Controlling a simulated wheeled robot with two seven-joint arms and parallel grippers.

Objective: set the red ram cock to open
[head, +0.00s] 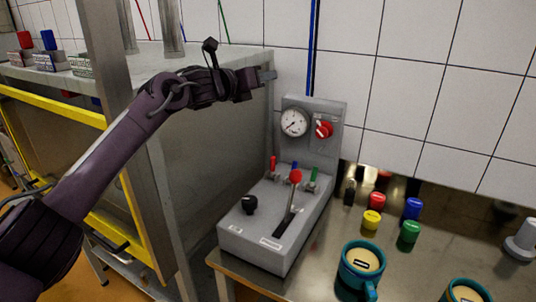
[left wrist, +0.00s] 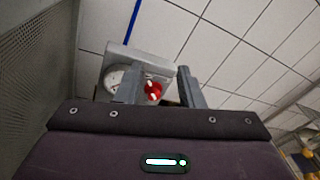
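A small red-handled cock (head: 273,163) stands upright at the back left of the grey control box (head: 260,230), beside blue (head: 294,165) and green (head: 312,174) ones. A red rotary knob (head: 323,129) with a white mark sits on the upright panel, right of the round gauge (head: 294,122). My left gripper (head: 268,76) is above and left of the panel, apart from it and holding nothing. In the left wrist view its fingers (left wrist: 160,88) are spread, with the red knob (left wrist: 152,91) showing between them, beyond the tips. My right gripper is not in view.
A red-ball lever (head: 295,177) and a black knob (head: 249,204) rise from the box top. A grey metal cabinet wall (head: 215,130) stands left of the box. Coloured pieces and a teal mug (head: 345,275) occupy the table at right.

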